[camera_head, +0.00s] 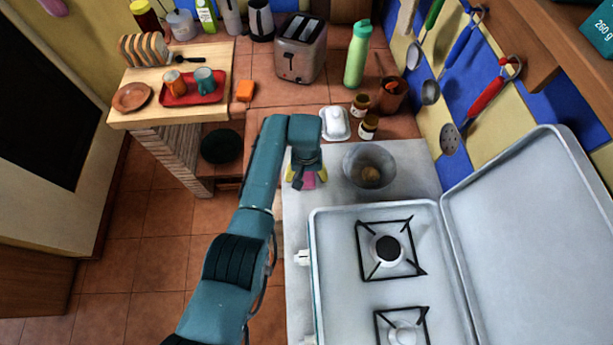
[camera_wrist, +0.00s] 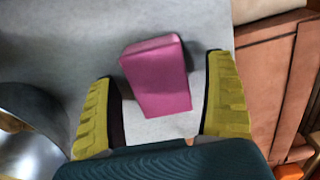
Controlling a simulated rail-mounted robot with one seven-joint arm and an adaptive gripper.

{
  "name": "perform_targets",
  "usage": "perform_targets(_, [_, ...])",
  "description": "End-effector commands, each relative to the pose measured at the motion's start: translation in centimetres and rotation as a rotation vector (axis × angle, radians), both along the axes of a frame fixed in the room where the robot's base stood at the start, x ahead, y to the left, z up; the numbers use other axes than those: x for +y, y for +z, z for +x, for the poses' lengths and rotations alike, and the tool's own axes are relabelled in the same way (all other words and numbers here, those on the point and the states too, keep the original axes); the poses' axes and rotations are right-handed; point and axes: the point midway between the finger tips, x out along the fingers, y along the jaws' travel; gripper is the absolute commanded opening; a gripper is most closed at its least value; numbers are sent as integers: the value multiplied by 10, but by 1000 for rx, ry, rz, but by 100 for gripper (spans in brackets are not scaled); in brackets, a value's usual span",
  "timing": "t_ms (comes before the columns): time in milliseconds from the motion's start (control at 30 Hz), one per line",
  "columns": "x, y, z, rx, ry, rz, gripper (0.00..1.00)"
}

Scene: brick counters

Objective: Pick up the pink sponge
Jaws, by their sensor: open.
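The pink sponge (camera_wrist: 156,77) lies on the grey counter (camera_wrist: 60,60) in the wrist view, slightly tilted in the picture. My gripper (camera_wrist: 165,95) is open, with one yellow finger on each side of the sponge and a gap to each. In the head view my gripper (camera_head: 305,178) points down over the counter. The sponge (camera_head: 309,181) shows there only as a small pink patch between the fingers, mostly hidden by my arm.
A metal bowl (camera_head: 369,166) stands close right of my gripper. A white butter dish (camera_head: 335,123) and small jars (camera_head: 368,127) are behind. The open gas stove (camera_head: 432,215) is in front to the right. The counter's left edge is close.

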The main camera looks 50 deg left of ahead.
Motion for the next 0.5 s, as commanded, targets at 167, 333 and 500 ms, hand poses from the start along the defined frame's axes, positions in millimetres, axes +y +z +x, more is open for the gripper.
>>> perform_targets(167, [0,0,0,0,0,0,65])
perform_targets(333, [0,0,0,1,0,-1,33])
perform_targets(500, [0,0,0,0,0,0,27])
